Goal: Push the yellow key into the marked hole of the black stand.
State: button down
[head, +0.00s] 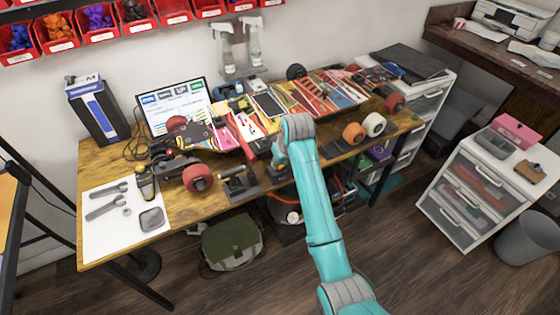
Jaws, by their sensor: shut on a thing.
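My teal arm reaches up from the bottom of the head view to the front edge of the workbench. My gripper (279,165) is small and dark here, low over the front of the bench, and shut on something. The held thing is too small and too hidden to make out, and I see no yellow key elsewhere. A small black stand (240,186) is on the bench's front edge, just left of my gripper. Its marked hole cannot be made out. Another dark block (276,177) lies right below my gripper, partly hidden.
The wooden workbench (190,226) is crowded. A skateboard with red wheels (197,178) lies left of the stand. A white sheet with tools (103,231) covers the left end. Colourful boards (320,92) and loose wheels (354,133) lie to the right. A tablet (172,100) stands behind.

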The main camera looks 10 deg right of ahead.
jog(key=shift+f, duration=0.1)
jog(key=c, duration=0.9)
grip_release()
jog(key=shift+o, duration=0.3)
jog(key=shift+o, duration=1.1)
jog(key=shift+r, duration=1.5)
jog(key=shift+r, duration=3)
